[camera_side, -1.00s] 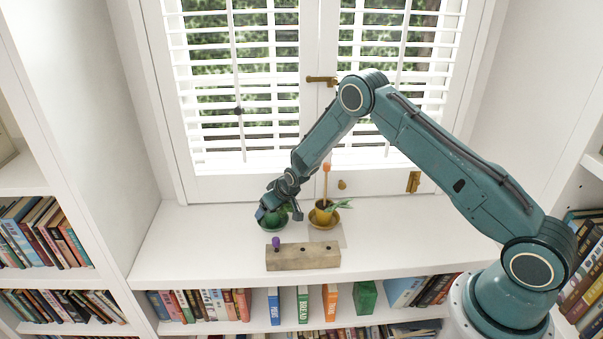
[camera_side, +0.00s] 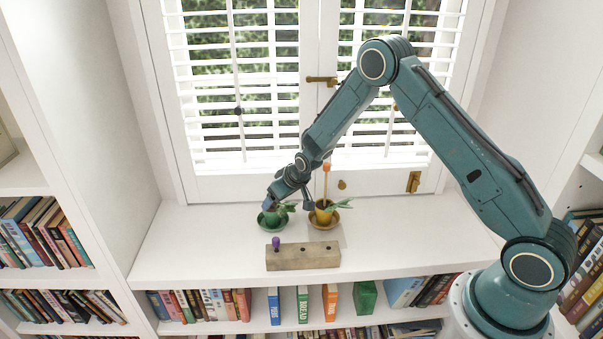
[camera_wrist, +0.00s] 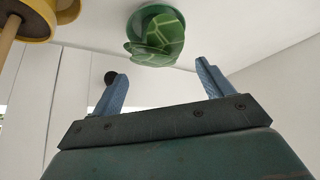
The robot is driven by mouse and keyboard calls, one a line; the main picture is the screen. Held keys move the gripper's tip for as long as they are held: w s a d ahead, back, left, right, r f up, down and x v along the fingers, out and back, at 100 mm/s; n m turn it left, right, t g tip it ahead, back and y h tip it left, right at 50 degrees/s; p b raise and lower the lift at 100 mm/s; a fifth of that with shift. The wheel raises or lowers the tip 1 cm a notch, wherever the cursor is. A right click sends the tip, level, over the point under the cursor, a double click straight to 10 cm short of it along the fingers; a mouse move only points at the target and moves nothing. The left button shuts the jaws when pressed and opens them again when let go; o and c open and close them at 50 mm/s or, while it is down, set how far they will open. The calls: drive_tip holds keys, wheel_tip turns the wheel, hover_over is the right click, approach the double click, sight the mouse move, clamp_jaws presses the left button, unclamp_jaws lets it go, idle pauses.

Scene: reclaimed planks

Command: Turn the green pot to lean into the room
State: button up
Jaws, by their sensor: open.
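The green pot (camera_side: 270,215) stands on a green saucer (camera_side: 272,227) on the white shelf below the window. Its leaves (camera_side: 287,206) reach to the right in the side view. My gripper (camera_side: 288,203) is open just above the pot, with a finger on each side of the leaves. In the wrist view the patterned green leaves (camera_wrist: 160,42) lie ahead of and between the spread fingertips of my gripper (camera_wrist: 161,68). The fingers look apart from the plant. The leaves hide much of the pot there.
A yellow pot (camera_side: 322,217) with leaves and an orange-tipped stick (camera_side: 326,178) stands close on the right, on a brown saucer. A wooden block (camera_side: 305,257) with a purple peg (camera_side: 276,243) lies in front. The shelf's left side is clear.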

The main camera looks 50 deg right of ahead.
drive_tip(key=v, duration=0.6)
drive_tip(key=shift+s+r, duration=0.15)
drive_tip(key=shift+r, duration=0.15)
drive_tip(key=s+a+f+v, duration=0.1)
drive_tip(key=a+v, duration=0.1)
drive_tip(key=v, duration=2.3)
drive_tip(key=s+a+r, duration=0.1)
drive_tip(key=s+r, duration=0.2)
drive_tip(key=s, duration=0.7)
drive_tip(key=s+a+r, duration=0.1)
drive_tip(key=s+r, duration=0.2)
drive_tip(key=s, duration=0.7)
drive_tip(key=shift+s+n+g, duration=0.3)
drive_tip(key=shift+s+g, duration=0.05)
drive_tip(key=shift+g, duration=0.05)
drive_tip(key=shift+s+f, duration=0.2)
drive_tip(key=shift+s, duration=0.6)
